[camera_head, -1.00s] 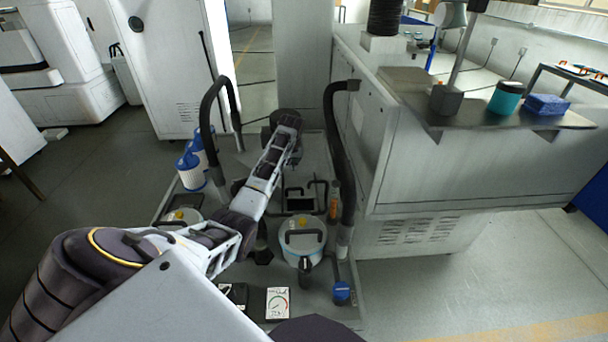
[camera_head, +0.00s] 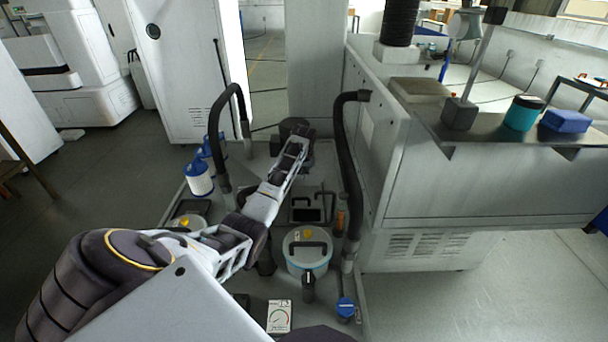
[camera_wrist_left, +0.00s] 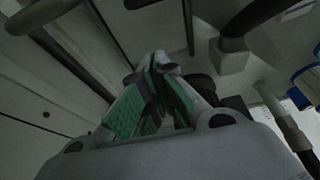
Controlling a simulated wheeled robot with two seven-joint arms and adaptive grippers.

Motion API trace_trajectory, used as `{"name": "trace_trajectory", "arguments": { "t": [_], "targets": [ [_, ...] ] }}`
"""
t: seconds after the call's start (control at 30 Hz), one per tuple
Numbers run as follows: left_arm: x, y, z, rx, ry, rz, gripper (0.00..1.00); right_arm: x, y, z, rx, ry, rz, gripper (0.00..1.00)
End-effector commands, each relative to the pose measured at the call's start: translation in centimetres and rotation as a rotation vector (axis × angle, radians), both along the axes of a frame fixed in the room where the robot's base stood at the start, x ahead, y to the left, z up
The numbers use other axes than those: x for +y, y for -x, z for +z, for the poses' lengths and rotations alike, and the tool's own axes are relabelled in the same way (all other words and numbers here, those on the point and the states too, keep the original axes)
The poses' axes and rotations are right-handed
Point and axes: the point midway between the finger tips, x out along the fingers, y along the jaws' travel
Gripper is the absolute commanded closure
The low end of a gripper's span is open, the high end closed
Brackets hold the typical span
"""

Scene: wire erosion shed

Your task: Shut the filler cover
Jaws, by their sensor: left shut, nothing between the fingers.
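My left arm reaches from the lower left over the low equipment platform. My left gripper (camera_head: 297,137) is at its far end, small in the head view. In the left wrist view, the green-padded fingers (camera_wrist_left: 158,70) meet at their tips, shut and empty. I cannot pick out the filler cover with certainty. A round pale tank lid (camera_head: 307,247) with a black handle and yellow knob lies flat, nearer than the gripper and apart from it. A dark rectangular frame (camera_head: 305,208) stands behind that lid. My right gripper is not in view.
Black hoses rise on the left (camera_head: 216,125) and right (camera_head: 342,135) of the arm. A white machine cabinet (camera_head: 480,190) stands close on the right. Blue-and-white filter cartridges (camera_head: 199,180) stand on the left. A gauge card (camera_head: 279,316) and blue cap (camera_head: 345,308) are in front.

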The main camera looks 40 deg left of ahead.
Motion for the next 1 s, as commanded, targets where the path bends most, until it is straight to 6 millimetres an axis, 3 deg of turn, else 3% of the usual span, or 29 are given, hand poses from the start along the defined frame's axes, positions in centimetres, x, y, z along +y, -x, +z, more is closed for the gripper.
{"name": "trace_trajectory", "arguments": {
  "t": [0.6,1.0],
  "targets": [
    [1.2,-1.4,-5.3,0.002,0.0,-0.001,1.0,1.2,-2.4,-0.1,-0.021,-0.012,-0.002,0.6],
    [1.8,-2.1,-7.5,0.001,0.0,0.0,1.0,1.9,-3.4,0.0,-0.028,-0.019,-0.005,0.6]
  ]
}}
